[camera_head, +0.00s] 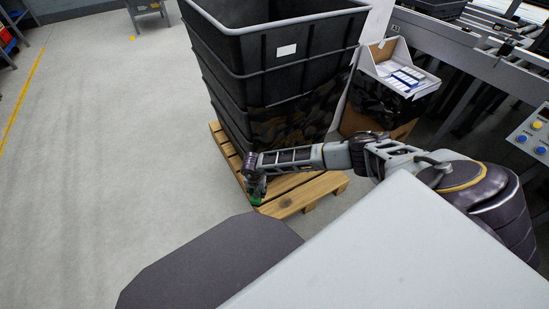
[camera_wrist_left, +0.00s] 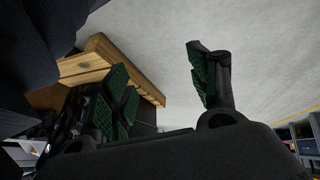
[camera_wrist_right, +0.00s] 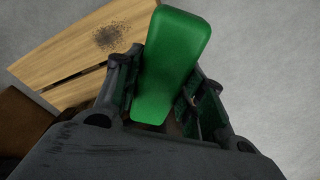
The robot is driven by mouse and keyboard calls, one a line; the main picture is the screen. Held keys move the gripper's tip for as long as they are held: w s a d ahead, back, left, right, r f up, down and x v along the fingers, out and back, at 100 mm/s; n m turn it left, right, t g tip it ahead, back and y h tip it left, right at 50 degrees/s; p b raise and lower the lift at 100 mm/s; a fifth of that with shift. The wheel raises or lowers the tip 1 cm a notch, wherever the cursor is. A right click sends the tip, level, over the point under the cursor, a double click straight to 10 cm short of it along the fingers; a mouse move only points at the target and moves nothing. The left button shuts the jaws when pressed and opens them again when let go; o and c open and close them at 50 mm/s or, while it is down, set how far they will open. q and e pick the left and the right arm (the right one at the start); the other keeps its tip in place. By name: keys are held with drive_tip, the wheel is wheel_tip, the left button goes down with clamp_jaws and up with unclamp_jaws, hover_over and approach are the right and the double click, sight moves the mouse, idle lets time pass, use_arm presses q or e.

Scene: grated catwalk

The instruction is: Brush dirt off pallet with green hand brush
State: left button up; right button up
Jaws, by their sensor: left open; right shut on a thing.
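The wooden pallet (camera_head: 318,188) lies on the floor under a stack of dark crates, with its near corner bare. In the right wrist view, a dark speckled patch of dirt (camera_wrist_right: 108,37) is on a pallet board (camera_wrist_right: 70,55). My right gripper (camera_head: 257,184) is shut on the green hand brush (camera_wrist_right: 168,62) above the near pallet edge; the brush (camera_head: 257,201) looks small in the head view. Its bristles are hidden. My left gripper (camera_wrist_left: 160,88) is open and empty, with the pallet (camera_wrist_left: 95,62) showing beyond it; it is not visible in the head view.
Stacked dark crates (camera_head: 275,60) cover most of the pallet. A carton with a grey paper-filled tray (camera_head: 398,72) stands to their right. Conveyor machinery and a button panel (camera_head: 535,135) are at the right. The floor (camera_head: 90,170) at the left is clear.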

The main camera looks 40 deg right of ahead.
drive_tip(key=s+d+f+m+b, duration=0.1)
drive_tip(key=s+d+f+b, duration=0.1)
drive_tip(key=d+f, duration=0.4)
wheel_tip(320, 180, down, 3)
drive_tip(key=shift+s+d, duration=0.4)
drive_tip(key=shift+s, duration=0.3)
